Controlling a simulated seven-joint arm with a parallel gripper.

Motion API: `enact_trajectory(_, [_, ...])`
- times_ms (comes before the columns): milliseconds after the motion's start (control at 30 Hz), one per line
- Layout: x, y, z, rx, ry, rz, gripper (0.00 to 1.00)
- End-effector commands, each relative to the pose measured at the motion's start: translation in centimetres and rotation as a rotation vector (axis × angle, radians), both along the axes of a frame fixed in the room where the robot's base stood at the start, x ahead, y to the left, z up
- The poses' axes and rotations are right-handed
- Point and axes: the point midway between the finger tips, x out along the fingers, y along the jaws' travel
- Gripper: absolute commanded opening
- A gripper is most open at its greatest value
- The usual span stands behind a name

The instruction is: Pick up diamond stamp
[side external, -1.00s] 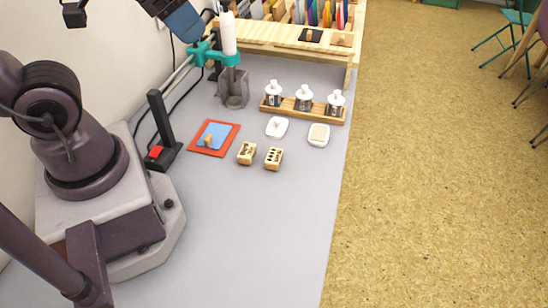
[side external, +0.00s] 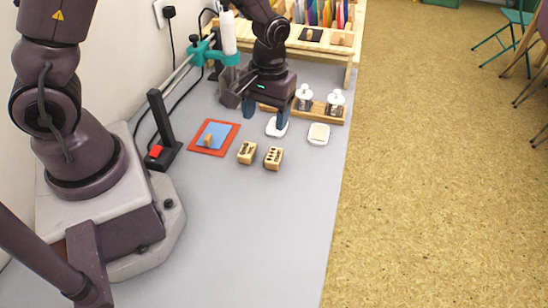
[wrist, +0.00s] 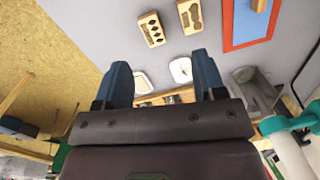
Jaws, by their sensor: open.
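The diamond stamp (side external: 273,158) is a small wooden block with a row of dark diamonds on top. It lies flat on the grey table, and shows in the wrist view (wrist: 152,29) near the top. A similar wooden block (side external: 247,152) with a different dark pattern lies just left of it in the side view; it also shows in the wrist view (wrist: 188,15). My gripper (side external: 265,114) points down with its blue fingers apart and empty. It is above the table, farther back than both blocks. The fingers also show in the wrist view (wrist: 161,76).
Behind the blocks are a white pad (side external: 272,130), partly behind my finger, and another with a beige top (side external: 318,134). White-capped bottles (side external: 335,101) stand in a wooden rack behind. A red-framed blue mat (side external: 214,133) lies left.

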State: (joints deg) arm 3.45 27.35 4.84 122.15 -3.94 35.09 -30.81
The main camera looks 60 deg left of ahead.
Motion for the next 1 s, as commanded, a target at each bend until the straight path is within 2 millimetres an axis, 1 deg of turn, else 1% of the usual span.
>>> enact_trajectory(33, [1.1, 0.1, -0.3, 0.006, -0.028, 0.063, 0.64])
enact_trajectory(100, [1.9, 0.1, 0.1, 0.008, -0.068, 0.125, 0.64])
enact_trajectory(167, [2.0, 0.1, 0.0, 0.009, -0.077, 0.157, 0.64])
enact_trajectory(233, [2.0, 0.1, -0.6, 0.01, -0.076, 0.176, 0.64])
enact_trajectory(267, [2.0, 0.1, -1.0, 0.01, -0.076, 0.178, 0.64])
enact_trajectory(533, [1.9, 0.1, -5.9, 0.01, -0.072, 0.176, 0.64])
enact_trajectory(633, [1.9, 0.1, -7.1, 0.008, -0.074, 0.175, 0.64])
enact_trajectory(833, [1.9, 0.1, -8.4, 0.009, -0.075, 0.175, 0.64])
enact_trajectory(1000, [1.7, -0.1, -11.1, 0.009, -0.073, 0.174, 0.64])
